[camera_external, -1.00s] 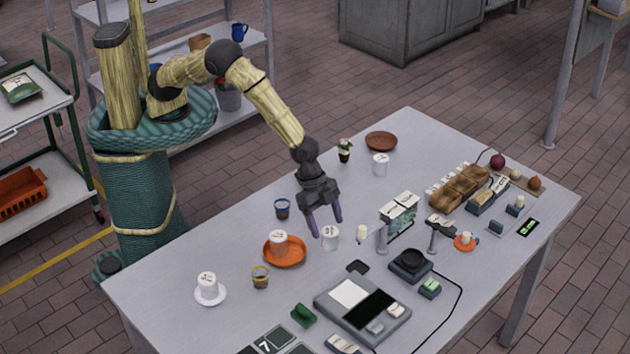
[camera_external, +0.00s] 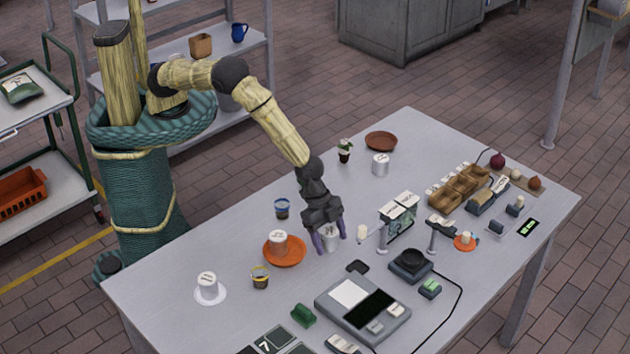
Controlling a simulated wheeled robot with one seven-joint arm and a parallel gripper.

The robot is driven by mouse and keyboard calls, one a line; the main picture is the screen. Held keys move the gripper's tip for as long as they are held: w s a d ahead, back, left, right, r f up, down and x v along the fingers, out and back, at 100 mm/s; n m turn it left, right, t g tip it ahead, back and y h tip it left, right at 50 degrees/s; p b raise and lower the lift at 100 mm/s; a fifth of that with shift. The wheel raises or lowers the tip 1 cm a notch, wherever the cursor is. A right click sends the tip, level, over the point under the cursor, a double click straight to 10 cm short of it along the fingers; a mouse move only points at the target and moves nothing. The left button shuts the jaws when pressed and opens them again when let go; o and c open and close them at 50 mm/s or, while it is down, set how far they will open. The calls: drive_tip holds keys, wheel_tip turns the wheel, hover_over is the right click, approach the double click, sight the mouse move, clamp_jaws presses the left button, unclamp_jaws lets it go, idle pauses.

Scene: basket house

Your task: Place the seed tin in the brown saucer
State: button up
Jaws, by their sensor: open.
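The brown saucer (camera_external: 381,141) lies empty near the far edge of the table. Several similar white tins with small dark labels, too small to read, stand on the table. One white tin (camera_external: 331,243) stands between the fingers of my gripper (camera_external: 331,245), which is open, pointing down and partly hiding it. Another tin (camera_external: 380,167) stands just in front of the brown saucer. A third tin (camera_external: 278,241) sits in the orange saucer (camera_external: 291,262), and another (camera_external: 207,284) sits on a white saucer (camera_external: 222,298). I cannot tell from labels which is the seed tin.
A small potted plant (camera_external: 345,150) stands left of the brown saucer. A blue-rimmed cup (camera_external: 282,208) and a yellow-rimmed cup (camera_external: 260,277) stand near the orange saucer. A card stand (camera_external: 398,220), a dark scale (camera_external: 410,263) and wooden boxes (camera_external: 457,187) lie to the right.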

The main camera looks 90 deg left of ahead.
sight(330, 231)
drive_tip(key=c, duration=1.2)
drive_tip(key=shift+o, duration=0.2)
wheel_tip(330, 231, up, 10)
drive_tip(key=shift+r+b, duration=0.1)
drive_tip(key=shift+b, duration=0.5)
